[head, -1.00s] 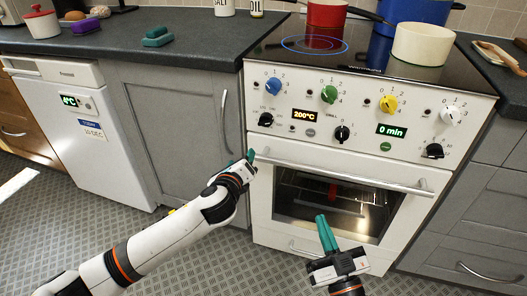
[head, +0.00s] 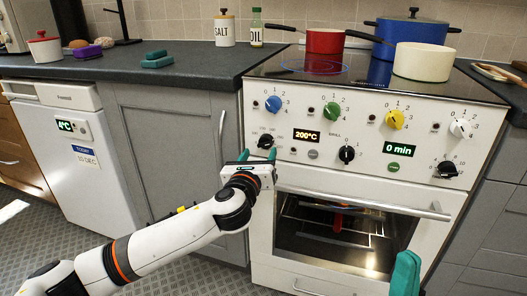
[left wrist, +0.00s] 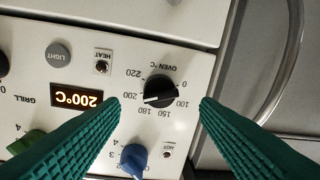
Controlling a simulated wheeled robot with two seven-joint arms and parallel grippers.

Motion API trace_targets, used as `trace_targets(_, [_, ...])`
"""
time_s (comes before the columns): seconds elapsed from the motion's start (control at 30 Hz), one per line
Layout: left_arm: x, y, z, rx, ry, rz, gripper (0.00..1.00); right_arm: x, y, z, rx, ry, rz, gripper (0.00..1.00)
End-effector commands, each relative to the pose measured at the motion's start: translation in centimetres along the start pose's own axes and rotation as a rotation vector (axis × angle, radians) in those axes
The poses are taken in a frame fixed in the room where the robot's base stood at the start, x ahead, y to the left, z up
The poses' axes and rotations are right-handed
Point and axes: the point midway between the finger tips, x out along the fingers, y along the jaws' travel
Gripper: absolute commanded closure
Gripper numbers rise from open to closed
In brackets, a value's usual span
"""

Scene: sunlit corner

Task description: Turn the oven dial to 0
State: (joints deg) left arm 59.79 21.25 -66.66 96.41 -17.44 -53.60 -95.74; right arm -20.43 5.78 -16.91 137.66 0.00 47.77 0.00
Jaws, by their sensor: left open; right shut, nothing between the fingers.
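The oven dial (head: 266,141) is the black knob at the left of the oven panel's lower row. In the left wrist view, which is upside down, the oven dial (left wrist: 160,91) has its white mark near 200 on a printed scale that includes 0, 100 and 220. The display (head: 306,135) reads 200°C. My left gripper (head: 258,155) is open in front of the dial. Its green fingers stand apart on either side of the dial in the wrist view, with nothing held. My right gripper (head: 406,273) is shut and empty, low in front of the oven, partly cut off.
Blue (head: 273,104), green (head: 333,110), yellow (head: 395,119) and white (head: 460,128) hob knobs sit above. The oven door handle (head: 360,200) runs below the panel. A red pan (head: 325,41) and cream pot (head: 424,62) stand on the hob. A grey cupboard (head: 170,130) is left.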

Motion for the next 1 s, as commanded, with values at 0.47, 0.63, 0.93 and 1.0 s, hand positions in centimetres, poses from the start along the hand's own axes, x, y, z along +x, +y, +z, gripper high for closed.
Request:
trace_targets(0.47, [5.0,0.0,0.0,-0.001,0.000,0.001,0.43,-1.9,0.1,0.7,0.005,-0.072,0.001,1.00])
trace_targets(0.63, [5.1,0.0,0.0,-0.001,0.000,0.001,0.43,-1.8,0.1,0.7,0.005,-0.071,0.001,1.00])
trace_targets(0.93, [5.0,0.0,0.0,-0.001,0.000,0.001,0.76,-1.8,0.1,0.7,0.005,-0.070,0.001,1.00])
trace_targets(1.0, [5.0,0.1,0.0,-0.001,0.000,0.001,0.86,-1.8,0.1,0.7,0.005,-0.070,0.001,1.00])
